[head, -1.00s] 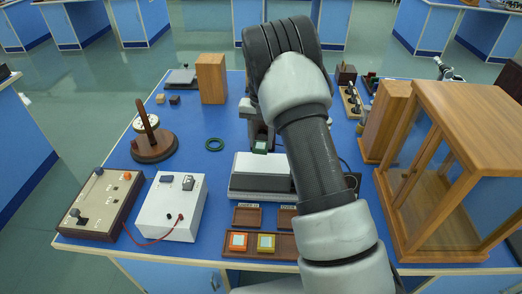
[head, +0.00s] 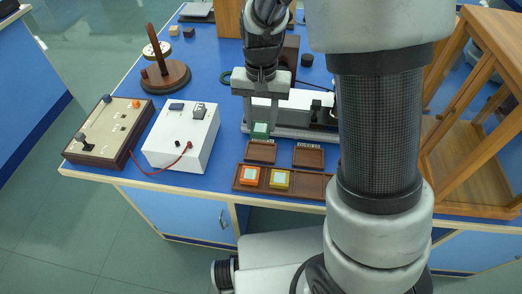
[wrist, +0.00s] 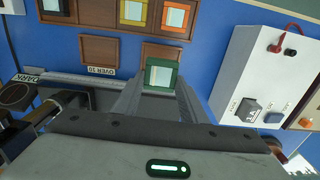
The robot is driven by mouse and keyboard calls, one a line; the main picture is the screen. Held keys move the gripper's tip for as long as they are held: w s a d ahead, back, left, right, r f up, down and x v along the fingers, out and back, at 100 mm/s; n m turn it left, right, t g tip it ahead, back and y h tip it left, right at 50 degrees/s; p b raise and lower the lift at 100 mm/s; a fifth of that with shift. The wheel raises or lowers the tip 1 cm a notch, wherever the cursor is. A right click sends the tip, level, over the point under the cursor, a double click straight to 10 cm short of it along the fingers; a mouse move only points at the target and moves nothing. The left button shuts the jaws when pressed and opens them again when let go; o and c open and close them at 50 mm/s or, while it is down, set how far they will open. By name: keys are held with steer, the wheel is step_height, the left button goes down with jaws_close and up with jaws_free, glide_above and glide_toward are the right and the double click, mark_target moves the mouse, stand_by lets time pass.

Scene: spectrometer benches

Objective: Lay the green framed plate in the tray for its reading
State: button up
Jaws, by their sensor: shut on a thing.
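The green framed plate (head: 260,130) has a pale centre and is held between the fingertips of my gripper (head: 261,125). It also shows in the wrist view (wrist: 161,75), between the two fingers (wrist: 157,86). The plate is at the front of the white instrument (head: 292,103), near the rear edge of the left small wooden tray (head: 261,153). That tray looks empty and shows partly behind the plate in the wrist view (wrist: 162,51). The right small tray (wrist: 100,51) is empty and labelled "OVER 10". I cannot tell the gap between plate and tray.
A white box (head: 182,136) with a red lead stands left. A wood-framed case (head: 500,140) stands right. My arm hides part of the bench.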

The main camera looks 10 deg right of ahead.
step_height(320, 180, down, 8)
steer(key=shift+f+b, duration=0.25)
steer(key=shift+b, duration=0.4)
steer(key=shift+f, duration=0.25)
steer(key=o, duration=1.1)
steer(key=shift+r, duration=0.1)
steer(key=shift+c, duration=0.2)
step_height(320, 180, up, 12)
steer(key=shift+p, duration=1.1)
step_height(320, 180, up, 6)
steer(key=t, duration=0.1)
glide_above(261, 150)
steer(key=s+d, duration=0.2)
steer(key=s+d+r+n+t, duration=0.1)
steer(key=s+d+r+t, duration=0.1)
steer(key=s+r, duration=0.3)
steer(key=s+d+r+n+t, duration=0.2)
steer(key=s+r, duration=0.3)
steer(key=s, duration=0.5)
steer(key=shift+d+t, duration=0.3)
steer(key=shift+d, duration=0.6)
